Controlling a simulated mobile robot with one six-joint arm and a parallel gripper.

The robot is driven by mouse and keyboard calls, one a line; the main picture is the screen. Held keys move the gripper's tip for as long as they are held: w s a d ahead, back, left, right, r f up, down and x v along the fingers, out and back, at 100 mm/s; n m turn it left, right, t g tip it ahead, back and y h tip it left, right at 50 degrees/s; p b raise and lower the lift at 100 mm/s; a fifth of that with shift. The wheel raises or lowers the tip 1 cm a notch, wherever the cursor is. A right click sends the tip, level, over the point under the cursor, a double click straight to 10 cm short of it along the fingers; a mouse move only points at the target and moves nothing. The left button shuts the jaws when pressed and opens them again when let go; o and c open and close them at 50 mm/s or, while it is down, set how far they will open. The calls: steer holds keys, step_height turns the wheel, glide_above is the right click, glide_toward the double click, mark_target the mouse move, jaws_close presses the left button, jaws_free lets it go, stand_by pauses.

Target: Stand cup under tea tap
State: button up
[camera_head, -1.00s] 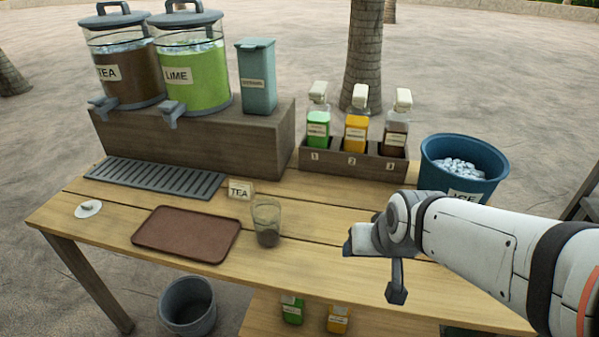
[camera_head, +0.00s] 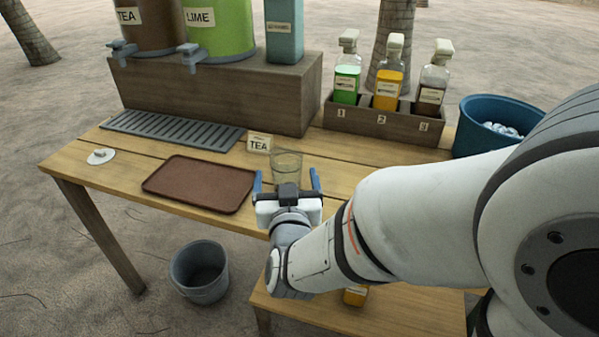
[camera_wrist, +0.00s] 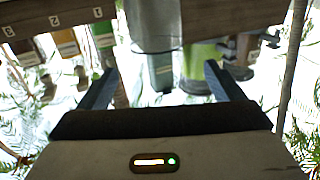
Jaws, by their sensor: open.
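In the wrist view, which looks upside down, the cup (camera_wrist: 152,28) shows between and beyond the two fingers. Whether the fingers reach around it is unclear. The tea tap (camera_head: 123,50) sticks out of the TEA dispenser (camera_head: 150,28), above the grey drip grille (camera_head: 172,130).
The TEA sign (camera_head: 259,142) stands close behind the cup. A brown tray (camera_head: 199,184) lies to its left. The lime tap (camera_head: 191,56) is right of the tea tap. A bottle rack (camera_head: 380,122) and blue ice bucket (camera_head: 470,130) stand right. A grey bucket (camera_head: 200,272) is below.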

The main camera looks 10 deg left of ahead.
mark_target(285, 147)
steer(key=shift+w+a+r+p, duration=0.15)
steer(key=shift+w+r+p, duration=0.15)
steer(key=shift+p, duration=0.1)
steer(key=shift+w+a+p, duration=0.15)
steer(key=shift+w+p, duration=0.5)
steer(key=shift+w+a+f, duration=0.1)
steer(key=shift+w+f, duration=0.05)
steer(key=shift+w, duration=0.15)
steer(key=x, duration=0.5)
steer(key=shift+c, duration=0.3)
steer(key=c, duration=1.4)
